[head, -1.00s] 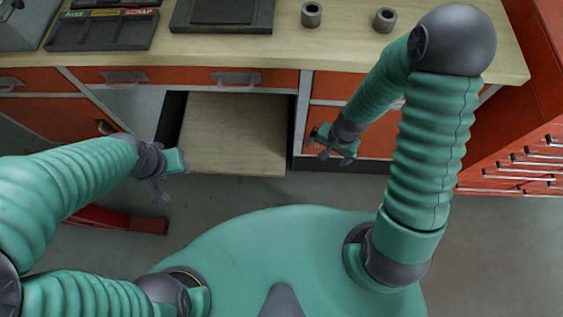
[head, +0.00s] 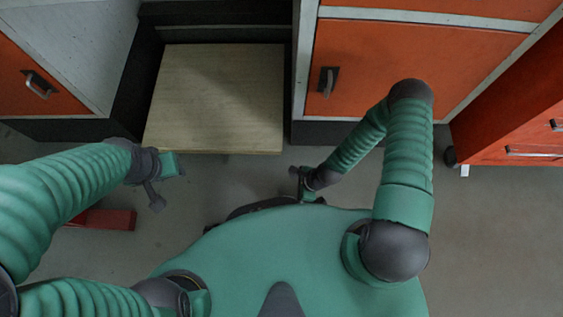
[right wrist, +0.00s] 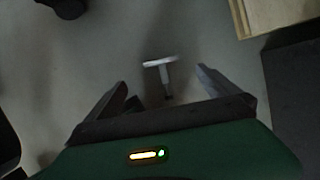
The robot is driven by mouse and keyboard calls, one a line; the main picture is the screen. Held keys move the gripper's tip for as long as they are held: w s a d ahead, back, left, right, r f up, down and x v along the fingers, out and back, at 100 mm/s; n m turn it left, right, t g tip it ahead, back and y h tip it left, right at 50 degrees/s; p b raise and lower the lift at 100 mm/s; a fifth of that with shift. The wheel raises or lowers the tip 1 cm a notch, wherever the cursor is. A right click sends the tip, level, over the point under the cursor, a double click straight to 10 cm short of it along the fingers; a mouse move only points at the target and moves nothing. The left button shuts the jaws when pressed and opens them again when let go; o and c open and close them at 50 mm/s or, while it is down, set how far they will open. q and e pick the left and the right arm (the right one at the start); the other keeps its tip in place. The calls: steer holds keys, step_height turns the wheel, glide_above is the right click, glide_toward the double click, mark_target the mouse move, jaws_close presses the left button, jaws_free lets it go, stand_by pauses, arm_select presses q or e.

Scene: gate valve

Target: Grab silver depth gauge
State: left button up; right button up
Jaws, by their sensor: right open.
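The silver depth gauge (right wrist: 160,63) is a small T-shaped piece in the right wrist view, seen against the grey floor beyond my right gripper (right wrist: 162,82). Its crossbar is at the far end and its darker stem points toward the gripper. My right gripper is open, with one finger on either side of the gauge in the picture and no visible contact. In the head view the right gripper (head: 305,187) is low over the floor, beside my body, and the gauge cannot be made out. My left gripper (head: 165,182) hangs at the left; its jaw opening is unclear.
A low wooden shelf (head: 215,100) lies ahead between grey cabinet walls. An orange cabinet door (head: 415,75) is ahead right, and a red cabinet (head: 510,110) stands at the far right. A red piece (head: 108,219) lies at the left. Grey floor is open at the right.

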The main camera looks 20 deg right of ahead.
steer(key=b+x, duration=0.3)
steer(key=x, duration=0.3)
steer(key=shift+f, duration=0.3)
steer(key=b+x, duration=0.5)
steer(key=shift+d, duration=0.25)
steer(key=shift+w+a+f, duration=0.1)
steer(key=shift+r, duration=0.2)
steer(key=c, duration=1.8)
arm_select(q)
steer(key=s+x, duration=0.2)
steer(key=x, duration=0.6)
steer(key=shift+f, duration=0.5)
steer(key=shift+w+d+p, duration=0.1)
steer(key=shift+p, duration=0.2)
